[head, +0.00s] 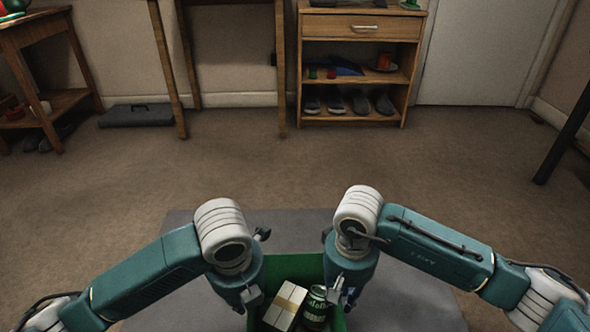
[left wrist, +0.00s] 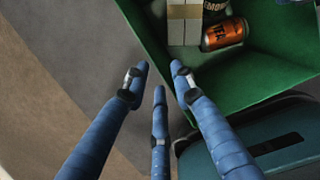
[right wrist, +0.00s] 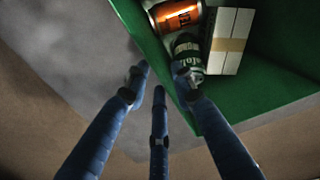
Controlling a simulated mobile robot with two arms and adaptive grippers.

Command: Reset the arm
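My left gripper (head: 250,298) and right gripper (head: 343,292) point down at the two sides of a green bin (head: 290,262) close in front of me. In the left wrist view the left gripper's blue fingers (left wrist: 159,72) are apart and empty, beside the bin's wall. In the right wrist view the right gripper's fingers (right wrist: 162,72) are also apart with nothing between them; one finger overlaps the bin's edge in the picture. Both arms are bent and roughly mirror each other.
The bin holds a pale box with a tan band (head: 285,305), a green can (head: 315,308) and an orange can (left wrist: 225,34). A wooden shelf unit (head: 412,60) with shoes stands at the far wall. A dark case (head: 138,115) lies at back left. The middle floor is clear.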

